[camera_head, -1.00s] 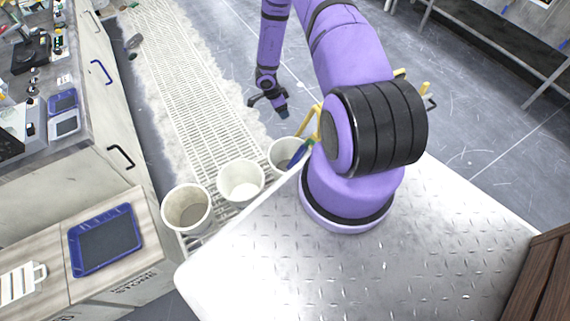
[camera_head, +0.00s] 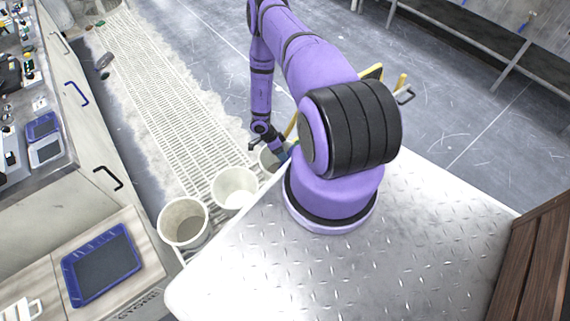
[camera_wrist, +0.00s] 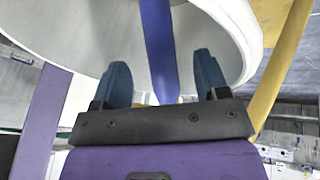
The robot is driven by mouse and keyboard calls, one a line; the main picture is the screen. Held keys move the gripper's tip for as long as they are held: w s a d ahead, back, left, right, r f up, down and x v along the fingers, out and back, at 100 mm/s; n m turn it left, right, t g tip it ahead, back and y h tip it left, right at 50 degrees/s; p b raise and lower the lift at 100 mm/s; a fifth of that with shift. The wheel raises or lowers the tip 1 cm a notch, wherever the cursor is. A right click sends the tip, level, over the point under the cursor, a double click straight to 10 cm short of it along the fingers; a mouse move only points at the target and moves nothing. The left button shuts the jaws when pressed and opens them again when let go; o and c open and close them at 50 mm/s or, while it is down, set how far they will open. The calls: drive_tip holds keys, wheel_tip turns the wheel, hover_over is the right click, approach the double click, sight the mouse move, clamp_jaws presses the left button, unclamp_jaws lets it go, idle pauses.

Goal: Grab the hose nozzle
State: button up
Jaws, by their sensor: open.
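My gripper (camera_head: 277,150) reaches down at the third bucket (camera_head: 268,162), beside my base. In the wrist view my gripper (camera_wrist: 162,76) is open, its two dark blue fingers apart. A blue-purple tapered piece (camera_wrist: 157,35) runs down between the fingers, its narrow end near the palm; I cannot tell whether the fingers touch it. The white bucket (camera_wrist: 75,30) fills the view behind it. I cannot make out a clear hose nozzle, nor tell whether the blue piece is one. A curved yellow thing (camera_wrist: 285,62) passes right of the fingers, outside the bucket rim.
Two more white buckets, one in the middle (camera_head: 234,171) and one nearer (camera_head: 162,222), stand in a row on the floor grating (camera_head: 150,105). A counter with a blue tray (camera_head: 137,258) lies left. Open grey floor (camera_head: 470,115) lies right.

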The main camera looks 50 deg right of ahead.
drive_tip(key=shift+x, duration=2.5)
drive_tip(key=shift+a+f, duration=0.1)
drive_tip(key=shift+f, duration=0.1)
drive_tip(key=c, duration=1.1)
